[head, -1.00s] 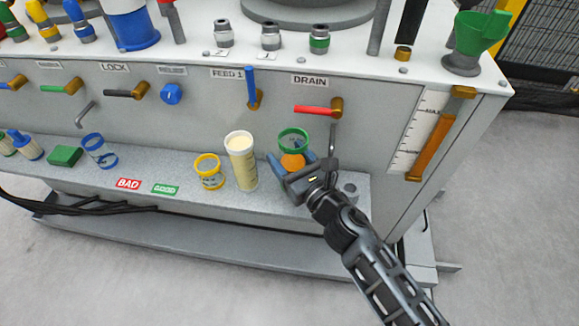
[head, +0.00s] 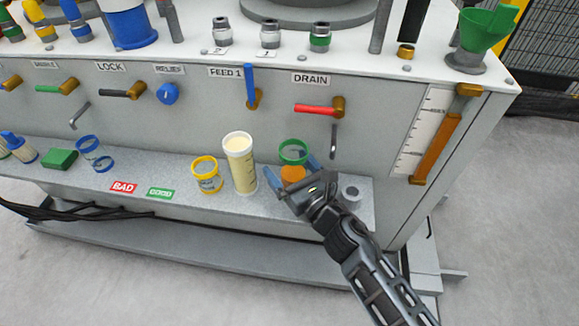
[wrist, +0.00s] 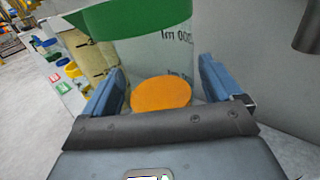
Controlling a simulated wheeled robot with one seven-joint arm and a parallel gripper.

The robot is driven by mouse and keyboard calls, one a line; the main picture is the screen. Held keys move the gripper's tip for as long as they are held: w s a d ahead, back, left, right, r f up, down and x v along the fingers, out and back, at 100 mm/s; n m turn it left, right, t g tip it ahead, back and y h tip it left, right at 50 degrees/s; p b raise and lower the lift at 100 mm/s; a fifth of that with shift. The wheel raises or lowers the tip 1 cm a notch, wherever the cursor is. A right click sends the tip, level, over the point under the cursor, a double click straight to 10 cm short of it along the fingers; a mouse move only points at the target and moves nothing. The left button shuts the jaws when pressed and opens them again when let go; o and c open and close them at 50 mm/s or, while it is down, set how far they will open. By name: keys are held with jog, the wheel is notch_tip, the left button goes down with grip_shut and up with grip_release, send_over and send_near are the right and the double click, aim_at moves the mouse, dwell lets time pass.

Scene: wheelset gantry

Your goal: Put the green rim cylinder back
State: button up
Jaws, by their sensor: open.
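The green rim cylinder (head: 293,147) stands upright on the grey ledge, a clear vessel with a green rim and an orange disc low on its near side. My gripper (head: 290,174) is open in front of it, with blue fingers pointing at it. In the wrist view the green rim (wrist: 125,18) fills the top, and the clear wall with printed marks shows below. My gripper (wrist: 165,88) has one finger at each side of the lower cylinder, and the orange disc shows between them. I cannot tell whether the fingers touch the wall.
On the ledge (head: 220,197), a tall cream-filled cylinder (head: 240,165) and a yellow rim cylinder (head: 207,176) stand to the left. Red BAD (head: 123,187) and green GOOD (head: 160,193) labels lie further left. A grey ring fitting (head: 350,194) is close on the right. The red drain lever (head: 315,110) is above.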

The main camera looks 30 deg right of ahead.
jog(key=shift+r, duration=0.2)
jog(key=s, duration=0.7)
jog(key=s+d+b, duration=0.1)
jog(key=s, duration=0.2)
jog(key=shift+s+f, duration=0.1)
jog(key=shift+s, duration=0.85)
